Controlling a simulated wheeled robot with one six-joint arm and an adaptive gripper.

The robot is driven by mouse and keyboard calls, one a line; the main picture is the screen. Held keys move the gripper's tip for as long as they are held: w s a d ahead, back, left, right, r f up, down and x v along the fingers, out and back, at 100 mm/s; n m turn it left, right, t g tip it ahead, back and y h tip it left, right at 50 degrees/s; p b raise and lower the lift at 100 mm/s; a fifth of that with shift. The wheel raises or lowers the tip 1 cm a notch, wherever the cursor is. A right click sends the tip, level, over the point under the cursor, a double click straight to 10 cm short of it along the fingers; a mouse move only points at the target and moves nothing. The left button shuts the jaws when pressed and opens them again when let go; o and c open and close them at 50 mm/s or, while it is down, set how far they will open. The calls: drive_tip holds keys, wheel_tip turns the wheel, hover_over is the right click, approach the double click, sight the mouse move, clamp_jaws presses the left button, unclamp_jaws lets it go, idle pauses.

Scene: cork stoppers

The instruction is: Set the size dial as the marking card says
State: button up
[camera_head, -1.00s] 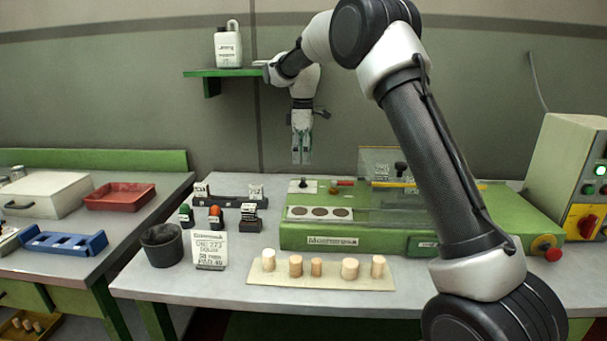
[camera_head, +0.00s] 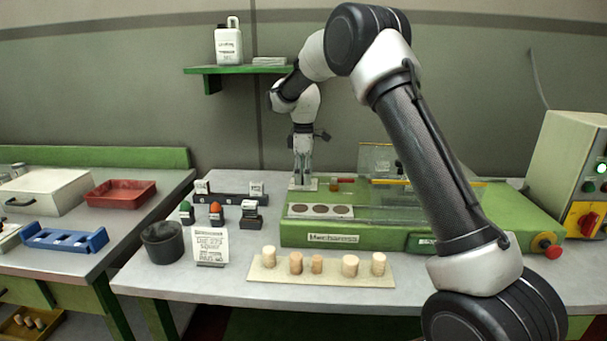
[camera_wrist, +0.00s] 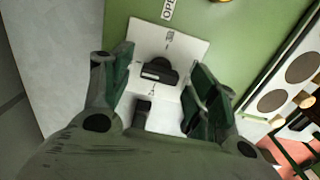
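The size dial is a black knob (camera_wrist: 158,71) on a white plate (camera_wrist: 187,48) on the green machine, seen in the wrist view. In the head view the plate (camera_head: 296,187) shows below my gripper (camera_head: 302,181), and the knob is hidden. In the wrist view my gripper (camera_wrist: 160,75) is open, one finger on each side of the knob, with gaps between; exact height over the plate is unclear. The marking card (camera_head: 210,246) stands upright at the bench front; its print seems to read "DIE 273" and "square", with smaller lines unreadable.
Several corks stand on a board (camera_head: 320,279) in front. A dark cup (camera_head: 162,243) and several stamps (camera_head: 217,213) stand left. A red button (camera_head: 552,253) is far right.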

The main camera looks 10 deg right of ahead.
drive_tip(key=c, duration=1)
drive_tip(key=shift+m, duration=0.4)
drive_tip(key=m, duration=0.3)
drive_tip(key=shift+m, duration=0.3)
drive_tip(key=m, duration=0.4)
drive_tip(key=shift+m, duration=0.3)
drive_tip(key=m, duration=0.8)
drive_tip(key=shift+r+m, duration=0.1)
drive_tip(key=shift+m, duration=0.2)
drive_tip(key=shift+o, duration=0.2)
drive_tip(key=shift+m, duration=0.3)
